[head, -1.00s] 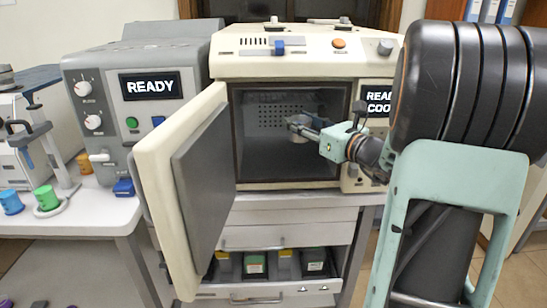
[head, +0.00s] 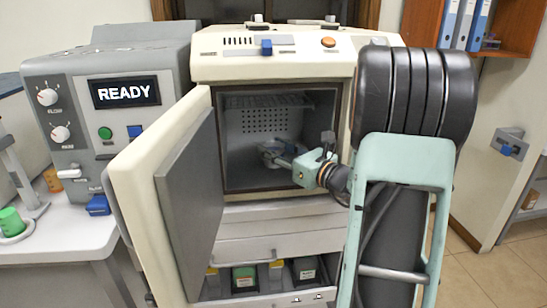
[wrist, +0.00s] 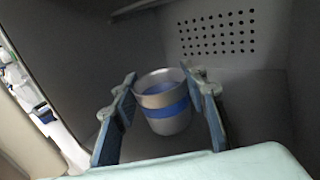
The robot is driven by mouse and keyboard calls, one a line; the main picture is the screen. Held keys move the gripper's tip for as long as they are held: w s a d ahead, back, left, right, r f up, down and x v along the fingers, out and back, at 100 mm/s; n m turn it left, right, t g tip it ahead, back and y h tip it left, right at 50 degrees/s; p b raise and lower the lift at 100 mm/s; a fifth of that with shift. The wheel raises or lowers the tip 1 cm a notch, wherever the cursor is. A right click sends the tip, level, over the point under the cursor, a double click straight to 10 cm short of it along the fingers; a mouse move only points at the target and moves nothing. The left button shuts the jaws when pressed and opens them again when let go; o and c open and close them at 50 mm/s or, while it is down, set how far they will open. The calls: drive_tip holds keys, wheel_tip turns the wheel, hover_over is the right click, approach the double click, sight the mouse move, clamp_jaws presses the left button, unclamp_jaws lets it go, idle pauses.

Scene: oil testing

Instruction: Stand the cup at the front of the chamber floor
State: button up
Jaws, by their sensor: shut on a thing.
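The cup (wrist: 160,98) is a silver-grey metal cup with a blue band and blue contents or lining. In the wrist view it is upright between the two fingers of my gripper (wrist: 165,95), which is shut on it. In the head view my gripper (head: 270,156) reaches through the open front of the chamber (head: 238,170), and the cup there is small and mostly hidden. The chamber floor (wrist: 262,115) is bare grey around the cup. Whether the cup's base touches the floor is not clear.
The chamber door (head: 190,195) stands swung open on the left. A perforated wall (wrist: 222,35) is at the back, with a rack (head: 265,101) above. A grey device reading READY (head: 105,105) stands left. An open drawer with several containers (head: 245,277) is below.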

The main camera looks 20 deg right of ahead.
wheel_tip(320, 180, down, 2)
drive_tip(key=shift+f, duration=0.1)
drive_tip(key=o, duration=0.8)
drive_tip(key=shift+f+b, duration=0.15)
drive_tip(key=shift+b, duration=0.15)
drive_tip(key=o, duration=0.4)
drive_tip(key=shift+o, duration=0.2)
